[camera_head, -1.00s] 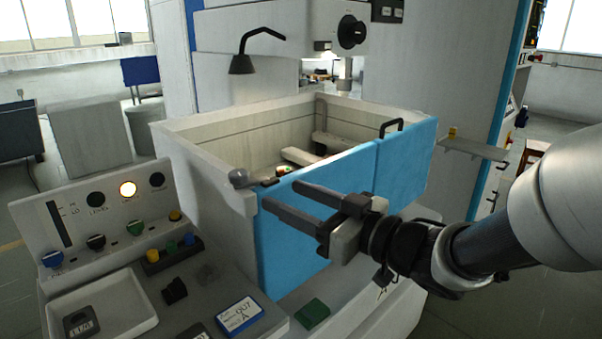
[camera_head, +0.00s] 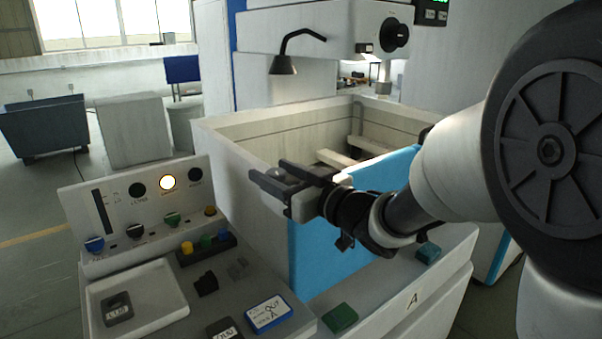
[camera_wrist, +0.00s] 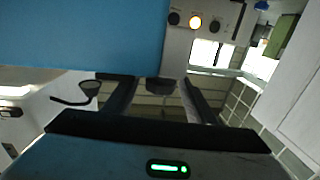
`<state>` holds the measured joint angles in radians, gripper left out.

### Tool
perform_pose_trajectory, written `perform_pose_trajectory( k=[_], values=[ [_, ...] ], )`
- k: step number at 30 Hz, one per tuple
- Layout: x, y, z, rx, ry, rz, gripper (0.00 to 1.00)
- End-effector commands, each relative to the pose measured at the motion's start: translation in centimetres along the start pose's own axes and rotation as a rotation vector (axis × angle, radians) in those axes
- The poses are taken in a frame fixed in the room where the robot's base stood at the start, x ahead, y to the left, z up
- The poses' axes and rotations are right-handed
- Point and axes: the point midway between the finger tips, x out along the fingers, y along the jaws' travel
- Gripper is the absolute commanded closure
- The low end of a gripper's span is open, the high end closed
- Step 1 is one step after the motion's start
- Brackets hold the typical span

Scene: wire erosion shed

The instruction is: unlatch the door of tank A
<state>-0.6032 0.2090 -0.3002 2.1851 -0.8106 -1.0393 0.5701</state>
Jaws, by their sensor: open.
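Tank A (camera_head: 222,140) is a pale open-topped box with a blue door (camera_head: 325,250) on its front, which looks closed. My gripper (camera_head: 268,170) is open, at the left top corner of the door, with its fingers pointing left over the tank's rim. The latch's grey ball knob is hidden behind my gripper in the head view. In the wrist view, my gripper (camera_wrist: 160,82) has both fingers apart, with a dark rounded piece (camera_wrist: 160,85) between the tips, perhaps the knob; I cannot tell whether they touch. The blue door (camera_wrist: 80,35) fills the upper left there.
A control panel (camera_head: 150,215) with a lit lamp (camera_head: 167,182) stands left of the tank. A tray (camera_head: 165,290), a blue-edged card (camera_head: 269,314) and a green block (camera_head: 340,318) lie on the ledge. A black lamp (camera_head: 284,66) hangs above the tank.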

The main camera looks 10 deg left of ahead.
Motion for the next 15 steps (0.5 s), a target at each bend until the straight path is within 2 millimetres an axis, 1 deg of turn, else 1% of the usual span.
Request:
perform_pose_trajectory(
  k=[3,4,8,9,11,15],
  values=[
    [-0.02,0.02,0.0,0.0,0.0,0.0,0.49],
    [-0.02,0.01,0.0,0.0,0.0,0.0,0.52],
    [-0.04,0.02,0.0,0.0,0.0,0.0,0.74],
    [-0.04,0.02,0.0,0.0,0.0,0.0,0.81],
    [-0.05,0.03,0.0,0.0,0.0,0.0,0.9],
    [-0.05,0.02,0.05,0.0,0.0,0.005,0.9]
  ],
)
